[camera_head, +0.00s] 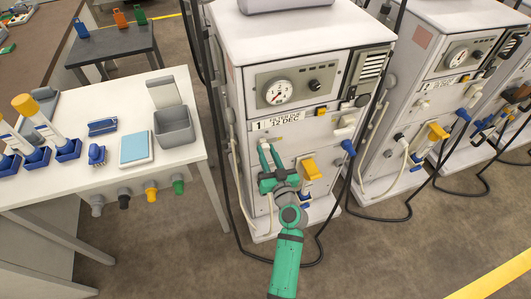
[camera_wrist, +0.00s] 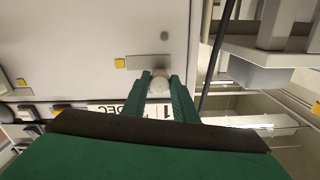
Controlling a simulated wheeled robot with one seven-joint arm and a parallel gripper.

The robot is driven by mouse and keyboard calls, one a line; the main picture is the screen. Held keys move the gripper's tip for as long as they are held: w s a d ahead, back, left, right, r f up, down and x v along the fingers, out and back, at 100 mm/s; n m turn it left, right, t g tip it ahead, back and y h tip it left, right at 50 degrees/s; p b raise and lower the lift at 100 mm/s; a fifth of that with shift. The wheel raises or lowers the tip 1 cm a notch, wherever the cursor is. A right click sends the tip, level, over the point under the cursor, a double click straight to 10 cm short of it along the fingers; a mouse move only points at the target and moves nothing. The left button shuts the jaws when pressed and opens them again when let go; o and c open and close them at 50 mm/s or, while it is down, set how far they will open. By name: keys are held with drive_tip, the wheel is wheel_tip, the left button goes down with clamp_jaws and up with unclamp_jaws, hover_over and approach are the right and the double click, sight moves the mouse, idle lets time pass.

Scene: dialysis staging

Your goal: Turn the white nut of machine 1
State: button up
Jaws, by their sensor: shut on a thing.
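Machine 1 (camera_head: 290,50) is the white cabinet in the middle of the head view, with a "1" label (camera_head: 278,122) on its front. My gripper (camera_head: 267,152) is at its front panel, just below that label. In the wrist view my gripper (camera_wrist: 159,88) has its two green fingers on either side of the white nut (camera_wrist: 158,84), shut on it. The nut is round and pale, and its end shows between the fingertips. In the head view the fingers largely hide the nut.
A yellow handle (camera_head: 311,169) and a blue connector (camera_head: 348,147) stick out right of my gripper. Dark hoses hang beside the machine. A white table (camera_head: 95,98) with a grey bin (camera_head: 175,125) stands left. More machines (camera_head: 440,60) stand right. The front floor is clear.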

drive_tip(key=m, duration=0.4)
drive_tip(key=shift+a+m, duration=0.1)
drive_tip(key=shift+m, duration=0.2)
drive_tip(key=m, duration=0.4)
drive_tip(key=shift+s+m, duration=0.1)
drive_tip(key=shift+m, duration=0.2)
drive_tip(key=m, duration=0.4)
drive_tip(key=shift+r+m, duration=0.1)
drive_tip(key=shift+m, duration=1.5)
drive_tip(key=shift+a+m, duration=0.2)
drive_tip(key=shift+m, duration=0.1)
drive_tip(key=shift+d, duration=0.15)
drive_tip(key=o, duration=1)
drive_tip(key=shift+d, duration=0.1)
drive_tip(key=shift+o, duration=0.2)
